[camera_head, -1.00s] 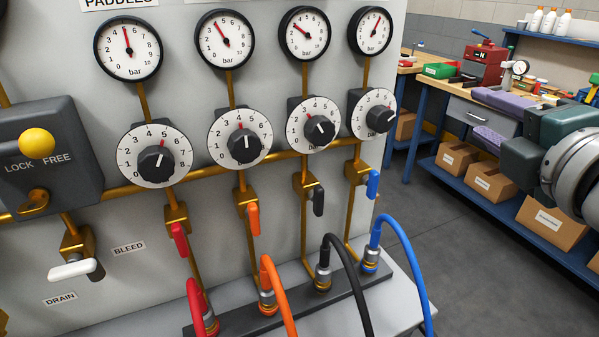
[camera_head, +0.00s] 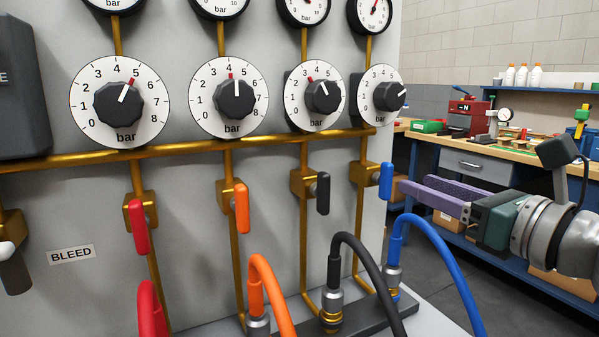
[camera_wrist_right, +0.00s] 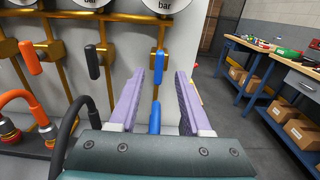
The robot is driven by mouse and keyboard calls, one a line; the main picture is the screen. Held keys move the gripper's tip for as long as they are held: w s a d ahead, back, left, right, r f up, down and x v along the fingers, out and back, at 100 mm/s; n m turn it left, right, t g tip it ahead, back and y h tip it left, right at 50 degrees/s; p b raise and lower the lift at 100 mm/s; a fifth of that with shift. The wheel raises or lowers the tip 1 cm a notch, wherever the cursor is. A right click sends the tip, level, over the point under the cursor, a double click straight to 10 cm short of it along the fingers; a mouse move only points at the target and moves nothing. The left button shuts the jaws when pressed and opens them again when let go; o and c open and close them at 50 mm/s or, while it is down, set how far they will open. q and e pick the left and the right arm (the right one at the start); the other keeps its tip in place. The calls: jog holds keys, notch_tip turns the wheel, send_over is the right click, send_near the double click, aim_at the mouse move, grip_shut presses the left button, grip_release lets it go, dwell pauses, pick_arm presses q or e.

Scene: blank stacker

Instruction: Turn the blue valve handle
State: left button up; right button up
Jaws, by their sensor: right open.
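The blue valve handle (camera_head: 386,181) hangs near vertical from its brass valve on the far right pipe of the grey panel. My right gripper (camera_head: 428,192) is right of the handle in the head view, its purple fingers pointing left toward it. In the right wrist view the blue handle (camera_wrist_right: 159,67) shows between and beyond the two open fingers (camera_wrist_right: 160,90), with nothing gripped. From these views I cannot tell whether a finger touches the handle. My left gripper is out of view.
Black (camera_head: 323,193), orange (camera_head: 242,208) and red (camera_head: 139,226) handles hang to the left. The blue hose (camera_head: 440,252) arches below the gripper. Dials sit above the valves. A blue workbench (camera_head: 470,150) stands behind at the right.

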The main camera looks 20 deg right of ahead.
aim_at(391, 173)
jog(key=w, duration=0.6)
jog(key=shift+a, duration=0.25)
jog(key=shift+s, duration=0.1)
grip_shut()
